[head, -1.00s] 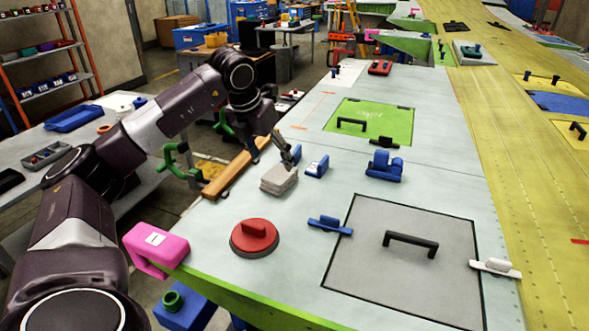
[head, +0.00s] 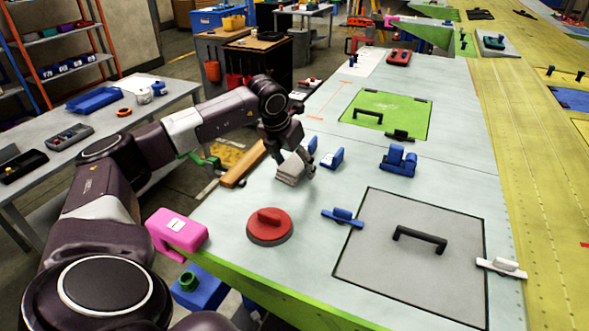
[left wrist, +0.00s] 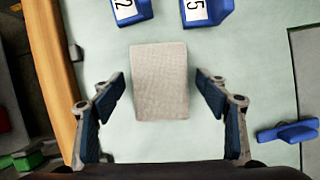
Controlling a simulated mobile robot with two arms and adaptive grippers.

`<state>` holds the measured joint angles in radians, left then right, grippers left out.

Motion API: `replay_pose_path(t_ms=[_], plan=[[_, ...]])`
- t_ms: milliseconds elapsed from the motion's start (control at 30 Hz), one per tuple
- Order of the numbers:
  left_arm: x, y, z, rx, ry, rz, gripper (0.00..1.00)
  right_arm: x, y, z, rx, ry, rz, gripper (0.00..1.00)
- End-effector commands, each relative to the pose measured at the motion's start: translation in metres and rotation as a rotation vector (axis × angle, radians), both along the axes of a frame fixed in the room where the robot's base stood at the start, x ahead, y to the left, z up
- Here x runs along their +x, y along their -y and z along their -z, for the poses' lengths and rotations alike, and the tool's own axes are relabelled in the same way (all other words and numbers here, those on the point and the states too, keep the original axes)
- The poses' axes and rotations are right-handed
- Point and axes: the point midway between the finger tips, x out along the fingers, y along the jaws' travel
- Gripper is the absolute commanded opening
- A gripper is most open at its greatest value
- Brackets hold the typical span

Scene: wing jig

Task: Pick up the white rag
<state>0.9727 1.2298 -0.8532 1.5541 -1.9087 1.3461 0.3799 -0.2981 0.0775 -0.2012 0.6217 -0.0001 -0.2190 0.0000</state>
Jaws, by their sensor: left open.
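The white rag (head: 290,169), a folded greyish-white block, lies on the pale table panel in the head view, partly covered by my left gripper (head: 296,164). In the left wrist view the rag (left wrist: 160,75) lies ahead, lined up between the two spread fingers of my left gripper (left wrist: 160,90). There is a gap on each side between the fingers and the rag, and neither finger touches it. My left gripper is open and empty. My right gripper is out of view.
Two blue labelled blocks (head: 333,159) stand just beyond the rag. A wooden bar (head: 243,165) lies along the panel's left edge. A red round-based handle (head: 270,226) and a pink clamp (head: 178,231) are nearer. A blue handle (head: 343,217) sits at right.

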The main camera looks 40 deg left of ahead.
Motion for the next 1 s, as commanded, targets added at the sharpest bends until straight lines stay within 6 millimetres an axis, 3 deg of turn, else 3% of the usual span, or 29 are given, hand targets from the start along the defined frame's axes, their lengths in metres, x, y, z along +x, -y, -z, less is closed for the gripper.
replay_pose_path(t_ms=[667, 1000], plan=[[-0.0001, 0.0002, 0.0046, 0.0, 0.0, 0.0, 0.68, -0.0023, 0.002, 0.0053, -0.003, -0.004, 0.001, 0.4], [-0.0002, 0.0003, 0.0049, 0.0, -0.001, 0.0, 0.33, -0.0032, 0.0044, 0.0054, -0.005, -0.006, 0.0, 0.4]])
